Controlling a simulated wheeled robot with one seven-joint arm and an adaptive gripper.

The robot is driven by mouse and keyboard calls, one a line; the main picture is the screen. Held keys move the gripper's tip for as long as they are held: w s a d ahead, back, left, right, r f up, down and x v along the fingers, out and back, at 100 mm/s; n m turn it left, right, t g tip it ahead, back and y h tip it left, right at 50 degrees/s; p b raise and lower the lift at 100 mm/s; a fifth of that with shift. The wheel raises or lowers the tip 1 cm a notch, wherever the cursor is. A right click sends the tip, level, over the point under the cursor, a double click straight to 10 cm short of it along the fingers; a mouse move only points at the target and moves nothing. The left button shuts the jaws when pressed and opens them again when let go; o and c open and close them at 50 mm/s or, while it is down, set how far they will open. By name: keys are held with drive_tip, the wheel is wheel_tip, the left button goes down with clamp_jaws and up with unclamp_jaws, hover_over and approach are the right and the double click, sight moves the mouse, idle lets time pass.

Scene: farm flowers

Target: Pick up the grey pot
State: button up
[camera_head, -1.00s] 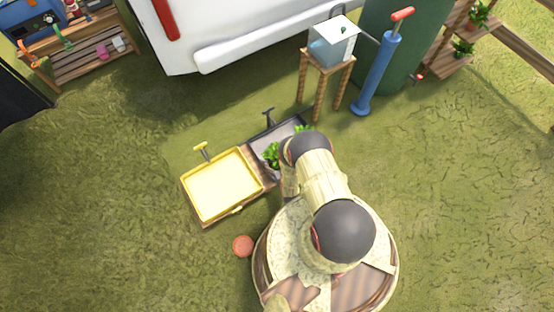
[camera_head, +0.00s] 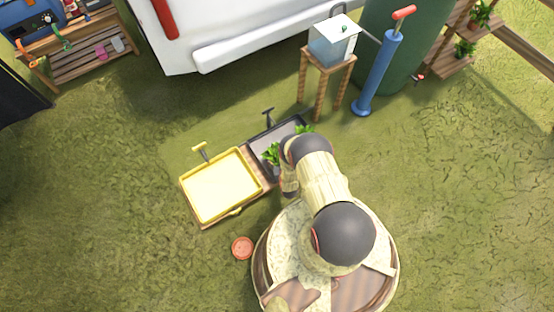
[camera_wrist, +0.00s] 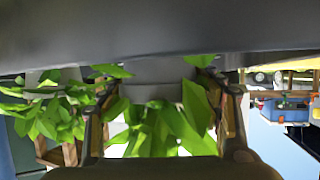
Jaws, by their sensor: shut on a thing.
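The grey pot (camera_wrist: 158,72), with a green leafy plant (camera_wrist: 165,125), is between the fingers of my gripper (camera_wrist: 165,92) in the upside-down wrist view. My gripper is shut on it. In the head view, green leaves (camera_head: 271,153) show just left of my arm over the dark tray, and the arm hides the gripper and most of the pot. A second grey pot (camera_wrist: 52,76) with leaves stands outside the fingers at the left of the wrist view. Its contact with anything is unclear.
A red disc (camera_head: 242,247) lies nearby. A wooden stand with a clear box (camera_head: 334,42) and a blue pump (camera_head: 378,75) stand behind. Grass at left and right is open.

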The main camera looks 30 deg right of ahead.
drive_tip(key=c, duration=0.8)
drive_tip(key=shift+r, duration=0.1)
